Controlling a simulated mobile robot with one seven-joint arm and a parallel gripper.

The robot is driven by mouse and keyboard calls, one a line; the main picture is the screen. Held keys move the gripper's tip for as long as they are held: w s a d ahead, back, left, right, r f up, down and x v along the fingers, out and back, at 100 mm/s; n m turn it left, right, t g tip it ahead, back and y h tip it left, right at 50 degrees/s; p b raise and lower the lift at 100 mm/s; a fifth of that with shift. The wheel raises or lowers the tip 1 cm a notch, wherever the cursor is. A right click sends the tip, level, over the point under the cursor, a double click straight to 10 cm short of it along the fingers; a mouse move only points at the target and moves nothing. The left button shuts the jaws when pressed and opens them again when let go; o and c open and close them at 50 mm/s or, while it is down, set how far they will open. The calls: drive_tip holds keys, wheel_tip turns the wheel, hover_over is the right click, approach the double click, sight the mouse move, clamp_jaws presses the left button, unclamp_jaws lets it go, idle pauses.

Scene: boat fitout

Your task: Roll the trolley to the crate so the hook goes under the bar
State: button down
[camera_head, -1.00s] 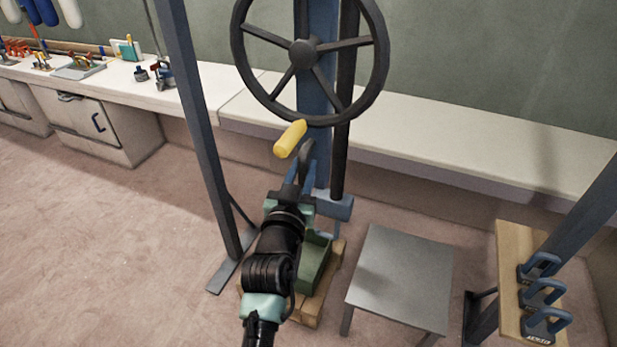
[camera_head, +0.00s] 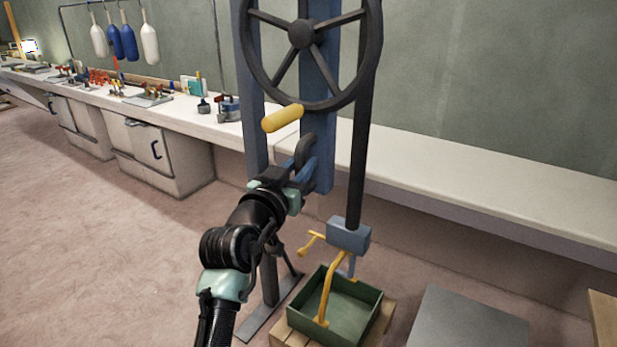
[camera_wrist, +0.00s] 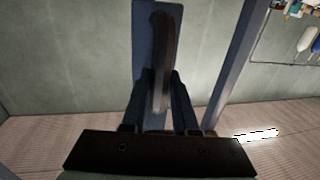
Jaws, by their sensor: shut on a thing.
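A blue column (camera_head: 320,80) carries a dark handwheel (camera_head: 300,33) with a yellow knob (camera_head: 283,118). Beside it a dark pole (camera_head: 358,140) runs down to a blue-grey block (camera_head: 349,235) with a small yellow lever (camera_head: 312,244). A short blue-grey piece, perhaps the hook (camera_head: 352,267), shows below the block. A yellow bar (camera_head: 328,290) rises from the green crate (camera_head: 365,322); whether the hook is under it I cannot tell. My gripper (camera_head: 298,172) is shut on a dark curved handle in front of the column. This handle (camera_wrist: 161,60) fills the middle of the wrist view.
The crate stands on a wooden pallet (camera_head: 285,335). A grey table (camera_head: 460,320) is at lower right. A long white bench (camera_head: 450,180) runs along the wall. The floor on the left is clear.

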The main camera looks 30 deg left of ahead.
drive_tip(key=shift+s+a+r, duration=0.1)
drive_tip(key=shift+a+r, duration=0.05)
drive_tip(key=shift+a, duration=0.2)
drive_tip(key=c, duration=0.7)
unclamp_jaws()
drive_tip(key=shift+a, duration=0.1)
drive_tip(key=shift+d, duration=0.2)
drive_tip(key=s, duration=0.4)
drive_tip(key=s+d, duration=0.1)
drive_tip(key=s, duration=0.3)
drive_tip(key=s+d, duration=0.1)
drive_tip(key=s, duration=0.3)
drive_tip(key=shift+s+b, duration=0.3)
drive_tip(key=shift+s, duration=0.05)
